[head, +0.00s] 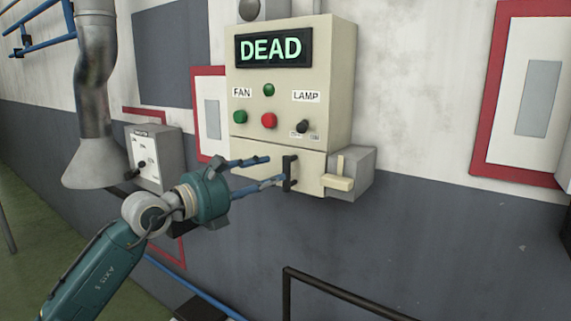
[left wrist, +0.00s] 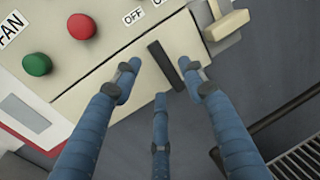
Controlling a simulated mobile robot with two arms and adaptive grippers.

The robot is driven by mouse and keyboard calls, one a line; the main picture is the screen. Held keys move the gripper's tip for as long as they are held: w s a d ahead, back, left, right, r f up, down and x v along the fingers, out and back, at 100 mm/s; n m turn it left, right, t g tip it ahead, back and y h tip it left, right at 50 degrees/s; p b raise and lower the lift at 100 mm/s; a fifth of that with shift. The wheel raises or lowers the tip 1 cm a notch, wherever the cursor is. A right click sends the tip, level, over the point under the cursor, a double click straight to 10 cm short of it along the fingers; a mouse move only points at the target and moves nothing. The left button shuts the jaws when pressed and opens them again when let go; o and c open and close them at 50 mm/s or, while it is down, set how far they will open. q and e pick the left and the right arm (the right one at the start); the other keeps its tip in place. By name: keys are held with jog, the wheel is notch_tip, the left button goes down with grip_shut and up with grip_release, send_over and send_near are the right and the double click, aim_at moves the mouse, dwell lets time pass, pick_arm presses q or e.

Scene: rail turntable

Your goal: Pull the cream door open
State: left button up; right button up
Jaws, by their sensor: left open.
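The cream door (head: 309,166) is the lower panel of the cream control box, and it looks shut. A black upright bar handle (head: 289,173) is on it. My left gripper (head: 274,170) is open in front of the door, its blue fingers reaching toward the handle. In the left wrist view, the handle (left wrist: 165,65) appears between the spread fingers (left wrist: 159,78), with part of the cream door (left wrist: 112,108) beside them. I cannot tell whether any finger touches it. My right gripper is not in view.
The control box (head: 315,70) has a lit "DEAD" sign (head: 273,47), green and red buttons and a lamp knob (head: 302,126). A grey box with a cream lever (head: 338,180) sits right of the door. A grey switch box (head: 155,157) and duct (head: 95,100) are to the left.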

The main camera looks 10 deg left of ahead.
aim_at(284, 185)
pick_arm(q)
jog(key=p+x, duration=0.1)
jog(key=x, duration=0.5)
jog(key=shift+w+d+p, duration=0.15)
jog(key=shift+p, duration=0.25)
jog(key=shift+w+f, duration=0.1)
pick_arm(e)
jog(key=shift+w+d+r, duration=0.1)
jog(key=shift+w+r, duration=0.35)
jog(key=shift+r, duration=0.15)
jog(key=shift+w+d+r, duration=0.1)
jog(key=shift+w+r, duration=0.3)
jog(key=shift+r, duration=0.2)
pick_arm(q)
jog(key=shift+c, duration=0.5)
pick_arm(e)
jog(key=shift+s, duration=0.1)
pick_arm(q)
jog(key=c, duration=0.8)
grip_shut()
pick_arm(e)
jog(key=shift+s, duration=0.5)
pick_arm(q)
jog(key=shift+f, duration=0.1)
